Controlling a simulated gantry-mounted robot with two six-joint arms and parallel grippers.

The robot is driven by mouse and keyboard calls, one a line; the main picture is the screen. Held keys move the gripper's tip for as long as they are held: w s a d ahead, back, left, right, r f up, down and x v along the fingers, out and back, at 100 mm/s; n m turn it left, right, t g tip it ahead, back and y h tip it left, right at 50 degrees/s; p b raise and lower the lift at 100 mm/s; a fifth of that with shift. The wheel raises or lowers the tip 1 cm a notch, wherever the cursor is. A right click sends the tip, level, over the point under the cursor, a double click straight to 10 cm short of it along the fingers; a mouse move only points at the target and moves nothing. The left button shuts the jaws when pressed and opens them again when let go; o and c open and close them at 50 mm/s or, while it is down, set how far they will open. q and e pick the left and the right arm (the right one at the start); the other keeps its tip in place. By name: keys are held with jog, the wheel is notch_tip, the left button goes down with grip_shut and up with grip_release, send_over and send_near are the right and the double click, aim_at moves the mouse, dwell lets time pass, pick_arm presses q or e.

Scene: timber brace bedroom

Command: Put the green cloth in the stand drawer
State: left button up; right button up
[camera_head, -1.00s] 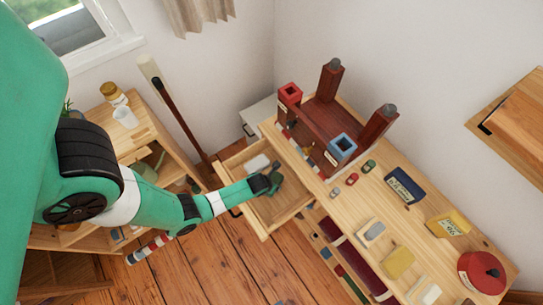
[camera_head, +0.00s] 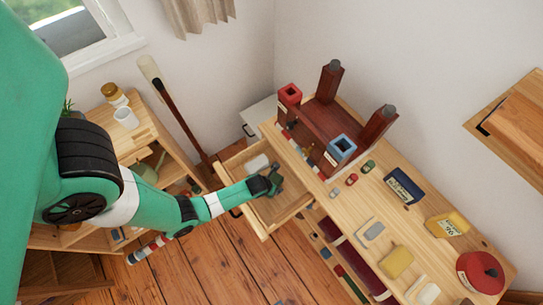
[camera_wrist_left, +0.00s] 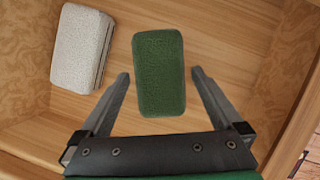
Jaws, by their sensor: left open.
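The green cloth (camera_wrist_left: 159,72) is a folded rectangular block lying on the floor of the open drawer (camera_wrist_left: 223,75) in the left wrist view. My left gripper (camera_wrist_left: 160,85) is open above it, one finger on each side of its near end, with gaps between fingers and cloth. In the head view the left gripper (camera_head: 274,181) reaches into the open stand drawer (camera_head: 265,226), and I cannot make out the cloth there. My right gripper is not in view.
A pale block (camera_wrist_left: 81,48) lies in the drawer left of the green cloth and also shows in the head view (camera_head: 257,163). Drawer walls surround the gripper. The desk top (camera_head: 385,225) holds toy cars, boxes and a red round container (camera_head: 481,272).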

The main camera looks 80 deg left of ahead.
pick_arm(q)
jog(key=p+v, duration=0.7)
jog(key=v, duration=0.3)
jog(key=shift+s+d+r+p, duration=0.1)
jog(key=shift+r+p, duration=0.1)
jog(key=shift+p, duration=0.15)
